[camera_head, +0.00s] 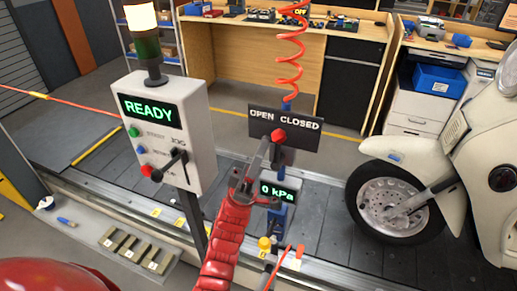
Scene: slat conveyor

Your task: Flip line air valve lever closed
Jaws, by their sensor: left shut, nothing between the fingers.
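The air valve stands at the conveyor's near edge, with a dark sign (262,114) reading OPEN on the left and CLOSED on the right. The lever's red knob (279,135) shows just below the middle of the sign. The lever's exact angle is hard to tell. A small display (284,192) below reads 0 kPa in green. My left gripper (265,149) is shut and empty, with its tips close to the left of the red knob. I cannot tell whether they touch it. The gripper hides part of the valve. My right gripper is not in view.
A grey control box (205,139) with a READY screen (150,110) and a lamp stands to the left. A white scooter (405,165) stands on the slat conveyor (328,200) to the right. A red coiled hose (290,48) hangs above the valve. Workbenches stand behind.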

